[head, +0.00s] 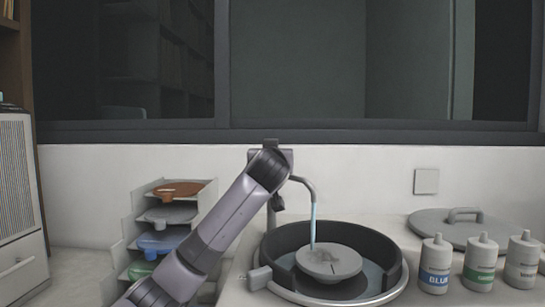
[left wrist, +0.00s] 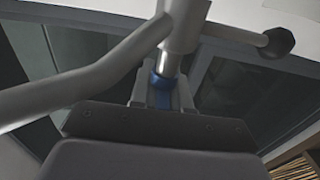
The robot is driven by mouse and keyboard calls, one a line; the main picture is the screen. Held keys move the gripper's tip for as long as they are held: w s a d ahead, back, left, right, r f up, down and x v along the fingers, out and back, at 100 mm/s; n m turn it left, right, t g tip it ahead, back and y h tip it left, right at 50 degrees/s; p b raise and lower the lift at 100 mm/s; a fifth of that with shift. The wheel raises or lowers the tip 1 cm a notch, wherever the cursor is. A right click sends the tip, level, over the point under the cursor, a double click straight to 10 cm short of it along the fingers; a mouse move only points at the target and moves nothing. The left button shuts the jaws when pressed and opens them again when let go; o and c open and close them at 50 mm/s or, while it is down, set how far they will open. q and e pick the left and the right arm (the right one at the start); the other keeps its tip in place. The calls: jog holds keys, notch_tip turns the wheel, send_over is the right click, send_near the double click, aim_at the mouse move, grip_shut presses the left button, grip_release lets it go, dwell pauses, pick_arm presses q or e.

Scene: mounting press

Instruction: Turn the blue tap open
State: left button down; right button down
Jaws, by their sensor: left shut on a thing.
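The blue tap (left wrist: 161,81) shows in the left wrist view as a small blue piece at the base of a grey metal post. My left gripper (left wrist: 163,97) has its two fingers on either side of it and is shut on it. In the head view my left arm hides the blue tap. The curved grey spout (head: 306,186) reaches over the round basin (head: 392,282). A thin pale-blue stream of water (head: 313,222) runs from the spout down to a grey disc (head: 330,261) in the basin. My right gripper is in neither view.
A rack (head: 128,228) with several coloured discs stands left of my arm. Right of the basin are a grey lid (head: 445,229) and labelled bottles, including a blue one (head: 435,266). A dark-knobbed lever (left wrist: 277,42) sticks out near the tap.

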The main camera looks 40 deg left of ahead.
pick_arm(q)
jog(key=shift+w+f, duration=0.1)
jog(key=shift+f, duration=0.25)
jog(key=c, duration=1.2)
grip_release()
jog(key=shift+r, duration=0.15)
jog(key=shift+b+v, duration=0.85)
jog(key=shift+v, duration=2.75)
